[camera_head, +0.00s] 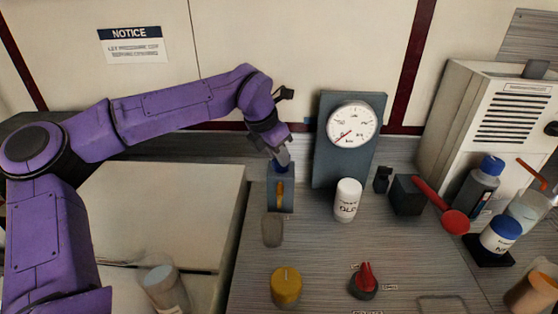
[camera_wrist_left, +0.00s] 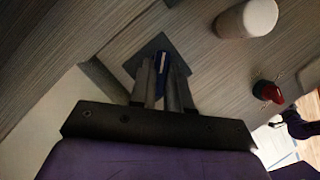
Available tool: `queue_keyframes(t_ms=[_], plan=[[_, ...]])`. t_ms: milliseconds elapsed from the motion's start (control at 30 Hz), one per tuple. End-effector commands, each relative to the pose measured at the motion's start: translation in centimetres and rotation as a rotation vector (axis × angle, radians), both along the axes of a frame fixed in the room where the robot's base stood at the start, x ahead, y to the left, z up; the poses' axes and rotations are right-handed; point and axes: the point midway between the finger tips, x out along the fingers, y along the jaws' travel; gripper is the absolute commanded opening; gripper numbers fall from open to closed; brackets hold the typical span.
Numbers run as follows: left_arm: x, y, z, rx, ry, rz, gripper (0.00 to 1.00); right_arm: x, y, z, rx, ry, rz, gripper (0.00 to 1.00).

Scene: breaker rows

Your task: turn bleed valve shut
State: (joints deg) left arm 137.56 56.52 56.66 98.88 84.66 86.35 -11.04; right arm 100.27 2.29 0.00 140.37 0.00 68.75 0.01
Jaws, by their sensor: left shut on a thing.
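The bleed valve appears to be the small blue-grey block (camera_head: 288,200) with a yellow strip on its front and a blue part on top, left of the gauge. My left gripper (camera_head: 283,157) reaches down onto its top from the upper left. In the left wrist view, my left gripper (camera_wrist_left: 163,90) is shut on the blue handle (camera_wrist_left: 161,61), which stands between the two fingers above a dark square top. The fingers hide part of the handle, so its exact turn angle is unclear.
A dial gauge (camera_head: 353,125) on a grey panel stands right of the valve, with a white bottle (camera_head: 347,200) before it. A yellow knob (camera_head: 286,285) and a red knob (camera_head: 364,281) are nearer. A red-handled lever (camera_head: 432,195) and bottles crowd the right.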

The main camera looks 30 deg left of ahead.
Motion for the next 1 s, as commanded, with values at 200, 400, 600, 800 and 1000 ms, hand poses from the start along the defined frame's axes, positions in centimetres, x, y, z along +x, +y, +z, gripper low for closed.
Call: queue_keyframes(t_ms=[200, 400, 600, 800, 1000], plan=[[0.0, -0.1, -0.1, 0.001, -0.007, 0.203, 0.00, 0.0, 0.0, -1.7, 0.000, 0.000, 0.000, 0.43], [0.1, -0.2, -0.1, 0.002, -0.007, 0.392, 0.00, 0.0, 0.0, -2.8, 0.000, 0.000, 0.000, 0.43], [0.1, -0.3, 0.0, 0.000, -0.008, 0.566, 0.00, 0.0, 0.0, -3.6, 0.000, 0.000, 0.000, 0.43], [0.1, -0.4, 0.1, -0.001, -0.007, 0.704, 0.00, 0.0, 0.0, -4.2, 0.000, 0.000, 0.000, 0.43], [0.1, -0.4, 0.2, -0.001, -0.007, 0.796, 0.00, 0.0, 0.0, -4.6, 0.000, 0.000, 0.000, 0.43]])
